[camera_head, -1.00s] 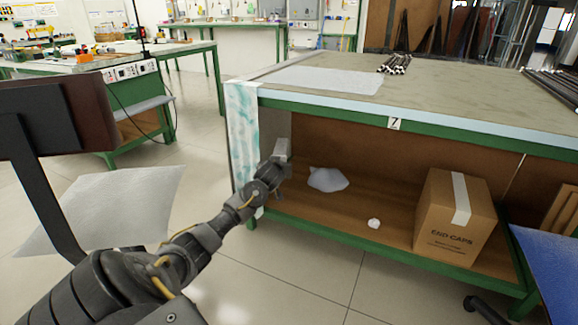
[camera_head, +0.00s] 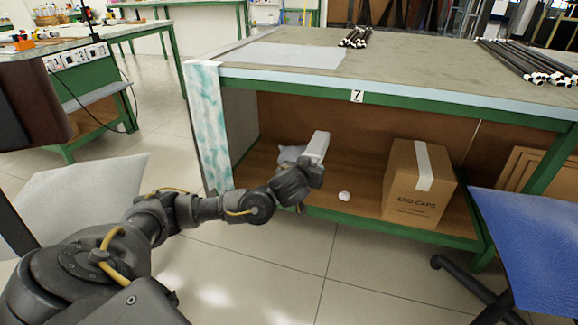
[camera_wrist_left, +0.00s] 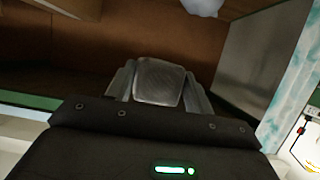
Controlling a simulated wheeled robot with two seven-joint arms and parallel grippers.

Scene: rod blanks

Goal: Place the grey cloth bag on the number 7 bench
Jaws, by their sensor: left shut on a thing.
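My left gripper (camera_head: 306,166) is shut on a small grey block-shaped thing with a woven-looking face, which I take as the grey cloth bag (camera_head: 317,146). In the left wrist view the bag (camera_wrist_left: 158,82) sits between the two fingers. The number 7 bench (camera_head: 430,88) has a green frame, a worn top and a "7" label (camera_head: 357,96) on its front edge. The gripper is in front of the bench's open lower shelf, below the top. My right gripper is not in view.
On the lower shelf are a pale crumpled lump (camera_head: 288,154), partly hidden by my gripper, a white ball (camera_head: 344,196) and an END CAPS carton (camera_head: 420,180). On the bench top are a pale sheet (camera_head: 290,55) and rods (camera_head: 520,62). A blue panel (camera_head: 530,230) stands at right.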

